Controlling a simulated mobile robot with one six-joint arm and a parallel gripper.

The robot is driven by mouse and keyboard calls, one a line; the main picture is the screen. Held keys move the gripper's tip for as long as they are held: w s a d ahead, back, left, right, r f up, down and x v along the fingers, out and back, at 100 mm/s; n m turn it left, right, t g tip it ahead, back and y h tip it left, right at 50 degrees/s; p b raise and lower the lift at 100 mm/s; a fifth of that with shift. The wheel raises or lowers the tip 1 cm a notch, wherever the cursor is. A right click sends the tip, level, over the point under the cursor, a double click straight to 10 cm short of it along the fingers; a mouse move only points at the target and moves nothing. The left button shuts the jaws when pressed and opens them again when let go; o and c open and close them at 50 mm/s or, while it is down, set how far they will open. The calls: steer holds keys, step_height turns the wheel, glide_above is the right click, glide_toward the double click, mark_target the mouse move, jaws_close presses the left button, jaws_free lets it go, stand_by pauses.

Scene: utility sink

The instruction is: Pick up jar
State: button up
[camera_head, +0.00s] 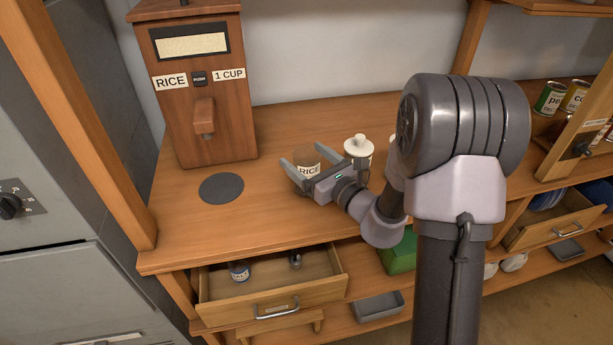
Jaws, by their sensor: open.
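A jar with a brown top and a white RICE label (307,167) stands upright on the wooden counter. My gripper (316,163) is open, with its fingers reaching to either side of this jar and its body in front of the jar's lower part. Whether a finger touches the jar cannot be told. A second, cream-white jar or canister with a knobbed lid (358,146) stands just right of it, partly hidden by my gripper and arm. A small jar with a blue and white label (239,271) is in the open drawer below.
A wooden RICE dispenser (203,90) stands at the back left, with a dark round pad (221,188) in front. The open drawer (272,285) juts out below the counter's front edge. Cans (550,97) stand at the far right. The counter's front left is clear.

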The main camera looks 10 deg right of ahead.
jaws_close()
steer(key=shift+r, duration=0.1)
stand_by(0.3)
